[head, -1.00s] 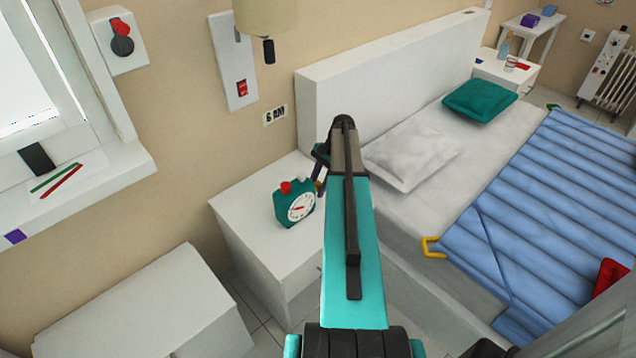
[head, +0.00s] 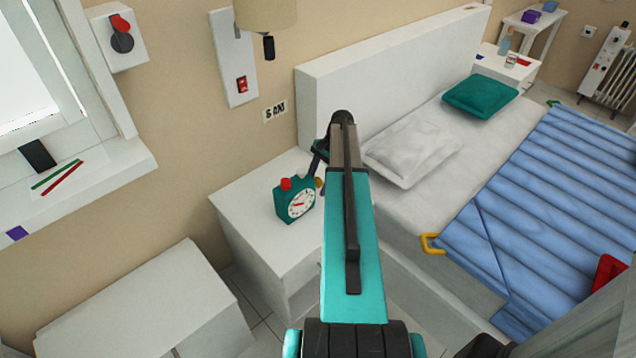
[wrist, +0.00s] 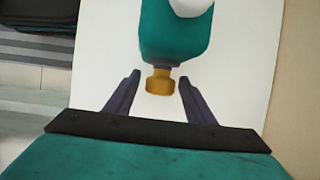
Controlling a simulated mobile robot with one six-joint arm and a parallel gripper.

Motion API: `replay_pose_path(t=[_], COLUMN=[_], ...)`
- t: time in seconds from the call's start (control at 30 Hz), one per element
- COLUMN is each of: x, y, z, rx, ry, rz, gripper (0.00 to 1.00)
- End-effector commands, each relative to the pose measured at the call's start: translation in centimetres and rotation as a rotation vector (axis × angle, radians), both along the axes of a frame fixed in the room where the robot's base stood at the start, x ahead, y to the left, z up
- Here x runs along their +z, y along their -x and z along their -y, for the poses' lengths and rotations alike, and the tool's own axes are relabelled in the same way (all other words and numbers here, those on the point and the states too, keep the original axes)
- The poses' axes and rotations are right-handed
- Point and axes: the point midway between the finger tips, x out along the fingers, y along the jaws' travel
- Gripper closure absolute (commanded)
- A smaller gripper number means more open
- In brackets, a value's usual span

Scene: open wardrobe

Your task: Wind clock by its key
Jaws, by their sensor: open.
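The teal clock (head: 293,203) with a white dial and red top knob stands upright on the white bedside table (head: 262,246). In the wrist view the clock (wrist: 175,42) shows from behind its key side. Its brass key (wrist: 160,82) sticks out toward my gripper (wrist: 158,98). The two dark fingers are open, one on each side of the key, with gaps on both sides; I see no contact. In the head view my gripper (head: 318,170) is just right of the clock, partly hidden by my teal arm.
The bed with a white headboard (head: 390,65) and a white pillow (head: 412,150) is to the right. A wall panel with a red switch (head: 242,85) and a lamp (head: 266,14) are above the table. A white box-shaped piece (head: 150,305) stands at lower left.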

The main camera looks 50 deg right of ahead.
Motion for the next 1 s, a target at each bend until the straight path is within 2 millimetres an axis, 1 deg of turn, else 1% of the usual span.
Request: replay_pose_path(t=[0.17,0.37,1.0], x=[0.6,2.2,10.5], y=[0.0,0.2,1.0], z=[0.3,1.0,4.4], rx=[0.0,0.0,-0.001], ry=[0.001,0.001,0.001], rz=[0.001,0.001,0.0], gripper=[0.51,0.51,0.51])
